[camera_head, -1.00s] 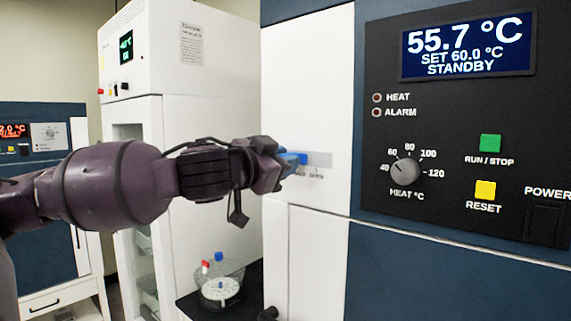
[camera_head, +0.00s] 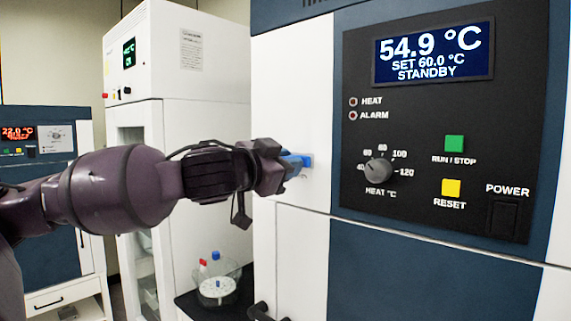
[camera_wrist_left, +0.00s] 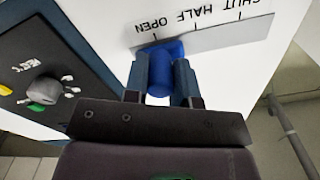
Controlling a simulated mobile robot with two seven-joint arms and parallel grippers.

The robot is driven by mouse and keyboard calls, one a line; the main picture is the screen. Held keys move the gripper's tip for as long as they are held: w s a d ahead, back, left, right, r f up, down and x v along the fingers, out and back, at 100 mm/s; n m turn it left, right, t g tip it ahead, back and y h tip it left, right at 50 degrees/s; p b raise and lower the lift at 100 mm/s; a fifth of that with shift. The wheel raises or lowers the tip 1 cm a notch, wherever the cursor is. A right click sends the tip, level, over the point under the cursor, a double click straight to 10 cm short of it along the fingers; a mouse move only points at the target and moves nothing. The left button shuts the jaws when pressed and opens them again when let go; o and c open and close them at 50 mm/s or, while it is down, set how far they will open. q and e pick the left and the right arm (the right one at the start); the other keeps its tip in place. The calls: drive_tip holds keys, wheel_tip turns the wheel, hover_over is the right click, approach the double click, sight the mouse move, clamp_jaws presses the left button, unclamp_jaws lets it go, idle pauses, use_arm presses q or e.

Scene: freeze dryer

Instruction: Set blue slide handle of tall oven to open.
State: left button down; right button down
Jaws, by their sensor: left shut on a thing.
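The tall oven (camera_head: 300,95) stands at right with a white side panel and a dark control panel. Its blue slide handle (camera_head: 305,161) sticks out of the white panel. In the left wrist view the blue handle (camera_wrist_left: 158,78) sits at the OPEN end of a grey scale plate (camera_wrist_left: 215,33), by the OPEN tick; the HALF and SHUT marks are clear of it. My left gripper (camera_wrist_left: 160,80) is shut on the handle, one finger on each side. In the head view the left gripper (camera_head: 288,165) hides part of the handle and the plate. My right gripper is not in view.
The oven's control panel (camera_head: 420,125) has a heat knob (camera_head: 378,171), a green button (camera_head: 454,143) and a yellow button (camera_head: 451,187). A white cabinet (camera_head: 215,75) stands behind my left arm. A clear round vessel (camera_head: 217,285) stands on a dark surface below the arm.

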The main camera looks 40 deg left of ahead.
use_arm(q)
drive_tip(key=shift+d, duration=0.1)
drive_tip(key=c, duration=1.3)
unclamp_jaws()
drive_tip(key=o, duration=0.4)
drive_tip(key=shift+d, duration=0.2)
drive_tip(key=shift+a, duration=0.15)
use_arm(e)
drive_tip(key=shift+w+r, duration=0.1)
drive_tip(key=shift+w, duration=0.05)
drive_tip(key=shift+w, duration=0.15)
use_arm(q)
drive_tip(key=shift+s, duration=0.1)
